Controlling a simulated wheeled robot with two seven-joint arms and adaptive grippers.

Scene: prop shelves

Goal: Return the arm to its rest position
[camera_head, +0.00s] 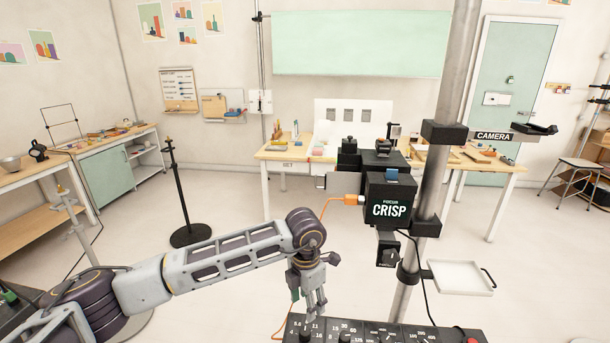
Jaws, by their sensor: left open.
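My left arm (215,265) comes in from the lower left and reaches to the middle of the picture. Its wrist is bent, and my left gripper (316,303) points down just above the black control panel (380,333) with knobs and printed numbers. The gripper is open, and I see nothing between its fingers. I cannot tell whether its fingertips touch the panel. A black camera box (388,205) marked "FOCUS CRISP" is on the metal pole to the right of the gripper. My right gripper does not show.
An orange cable (327,205) runs from the camera box down behind my wrist. The metal pole (434,160) carries a "CAMERA" bracket (493,136) and a small white tray (460,278). A black stand (182,195) is on the open floor at left. A worktable (275,155) stands behind.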

